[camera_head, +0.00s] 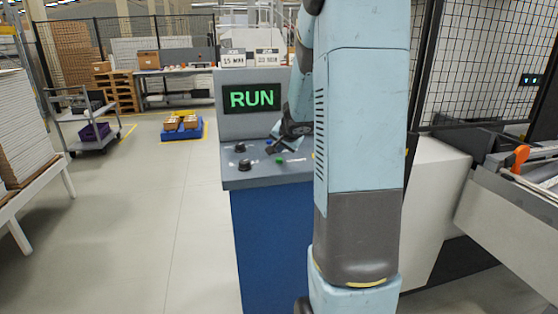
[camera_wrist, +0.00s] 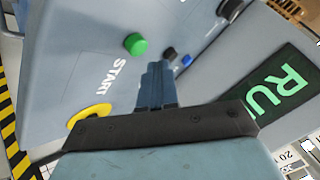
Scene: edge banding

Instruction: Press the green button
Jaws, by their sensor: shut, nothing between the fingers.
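The green button (camera_head: 279,160) stands on the sloped grey top of the control console (camera_head: 267,180), close to my arm. In the wrist view the green button (camera_wrist: 136,44) is a round cap beside the printed word START. My gripper (camera_head: 274,147) is above the console top, behind the button as the head view shows it. In the wrist view my gripper (camera_wrist: 157,70) has its two blue-grey fingers together and empty. The fingertips appear below and slightly right of the button, apart from it in the picture. I cannot tell their height above the panel.
A screen (camera_head: 252,98) reading RUN in green rises behind the panel. Black knobs (camera_head: 245,165) and a blue button (camera_wrist: 186,60) share the panel. A yellow ring (camera_wrist: 88,115) lies near the gripper. Machinery (camera_head: 515,190) stands right; open floor (camera_head: 150,220) lies left.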

